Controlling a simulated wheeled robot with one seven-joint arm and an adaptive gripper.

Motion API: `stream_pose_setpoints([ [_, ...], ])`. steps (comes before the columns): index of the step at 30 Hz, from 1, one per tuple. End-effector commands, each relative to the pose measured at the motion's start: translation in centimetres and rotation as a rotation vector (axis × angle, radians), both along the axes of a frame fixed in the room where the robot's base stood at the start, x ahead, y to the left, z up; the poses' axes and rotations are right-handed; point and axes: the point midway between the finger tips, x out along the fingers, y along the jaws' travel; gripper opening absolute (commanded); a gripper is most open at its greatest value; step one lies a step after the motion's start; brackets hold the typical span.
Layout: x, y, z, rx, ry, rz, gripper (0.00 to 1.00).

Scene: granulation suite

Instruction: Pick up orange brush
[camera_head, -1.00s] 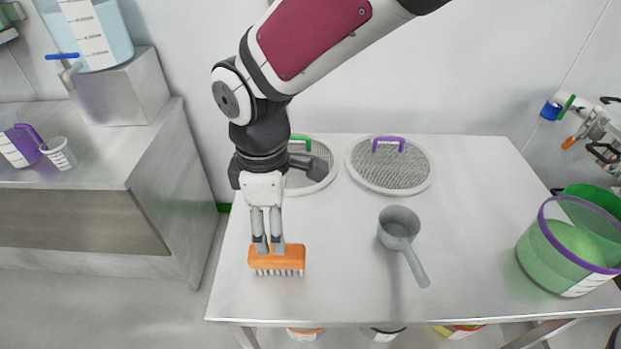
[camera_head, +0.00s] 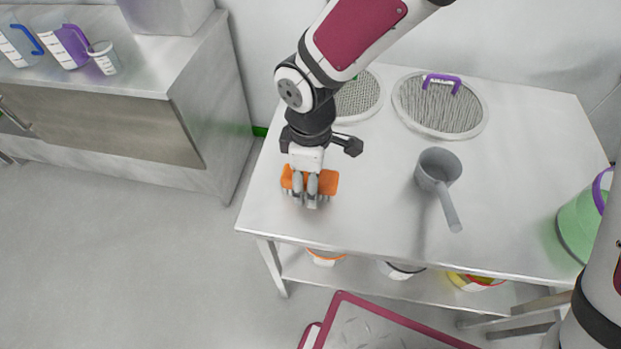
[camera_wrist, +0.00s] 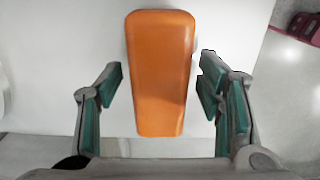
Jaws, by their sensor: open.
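The orange brush (camera_head: 325,182) lies on the steel table (camera_head: 380,210) near its left front edge, with pale bristles below its block. In the wrist view the brush (camera_wrist: 160,70) stands lengthwise in the middle, between the two fingers and reaching beyond them. My gripper (camera_head: 312,192) is at the brush from above, and its fingers cover part of the block. In the wrist view my gripper (camera_wrist: 162,100) is open, with green-padded fingers to the left and right of the brush and a visible gap on each side.
A grey scoop (camera_head: 437,170) lies right of the brush. A round sieve with a purple handle (camera_head: 440,105) and another sieve (camera_head: 357,98) lie at the back. A green bucket (camera_head: 580,222) stands at the right. Containers (camera_head: 325,257) sit on the lower shelf.

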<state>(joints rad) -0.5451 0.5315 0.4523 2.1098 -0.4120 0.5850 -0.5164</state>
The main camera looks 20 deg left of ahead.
Motion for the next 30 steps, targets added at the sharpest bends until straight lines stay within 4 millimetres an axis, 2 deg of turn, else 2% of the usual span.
stream_pose_setpoints([
  [5, 0.0, 0.0, 0.0, 0.000, 0.000, 0.000, 0.61],
  [12, 0.0, 0.0, 0.1, 0.000, 0.000, -0.001, 0.07],
  [23, 0.0, 0.0, 0.3, 0.001, -0.001, -0.001, 0.07],
  [30, 0.1, 0.0, 2.2, 0.003, -0.002, -0.002, 0.07],
])
